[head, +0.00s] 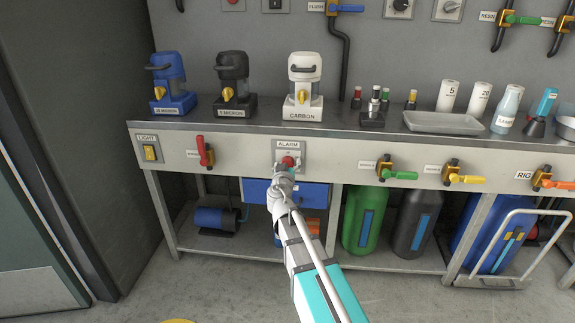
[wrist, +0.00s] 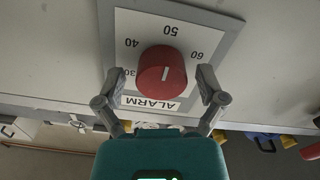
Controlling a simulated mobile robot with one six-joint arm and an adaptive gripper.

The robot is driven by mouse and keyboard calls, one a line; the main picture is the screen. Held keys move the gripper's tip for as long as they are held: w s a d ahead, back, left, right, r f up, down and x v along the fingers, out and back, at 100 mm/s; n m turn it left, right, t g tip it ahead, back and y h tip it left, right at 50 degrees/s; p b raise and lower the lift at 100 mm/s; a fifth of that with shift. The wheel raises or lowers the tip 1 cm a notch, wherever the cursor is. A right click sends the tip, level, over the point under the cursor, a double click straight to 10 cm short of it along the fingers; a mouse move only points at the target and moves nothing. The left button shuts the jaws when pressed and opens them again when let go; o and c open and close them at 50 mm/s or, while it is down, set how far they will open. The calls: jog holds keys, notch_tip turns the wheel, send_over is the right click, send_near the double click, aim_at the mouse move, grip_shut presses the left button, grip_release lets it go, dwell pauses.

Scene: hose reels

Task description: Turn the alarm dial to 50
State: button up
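The alarm dial (wrist: 162,70) is a round red knob on a white plate (wrist: 128,24) marked 30, 40, 50 and 60, with an ALARM label below it in the wrist view. A short white line on the knob points up, roughly toward the 50. In the head view the dial (head: 288,161) is on the bench front, partly hidden by my gripper (head: 284,176). In the wrist view my gripper (wrist: 160,80) is open, with one finger on each side of the knob. Gaps show between the fingers and the knob.
A red valve handle (head: 203,151) sits left of the dial, and green (head: 400,175) and yellow (head: 466,179) handles sit to its right. A blue drawer (head: 255,192) is below. Filters, bottles and a tray (head: 443,123) stand on the bench top.

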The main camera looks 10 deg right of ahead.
dwell(0.3)
jog(key=v, duration=1.2)
dwell(0.4)
jog(key=s+d+f+m+g+h+p, duration=0.2)
jog(key=s+d+f+m+g+p, duration=0.15)
jog(key=s+d+f+g, duration=0.4)
jog(key=s+a+f+n+g+y+p, duration=0.2)
jog(key=s+a+n+g+y+p, duration=0.25)
jog(key=s+g+y, duration=0.45)
notch_tip(320, 180, up, 37)
jog(key=h+p, duration=0.1)
jog(key=p, duration=3.7)
jog(key=shift+s+d+g, duration=0.35)
jog(key=shift+s, duration=0.1)
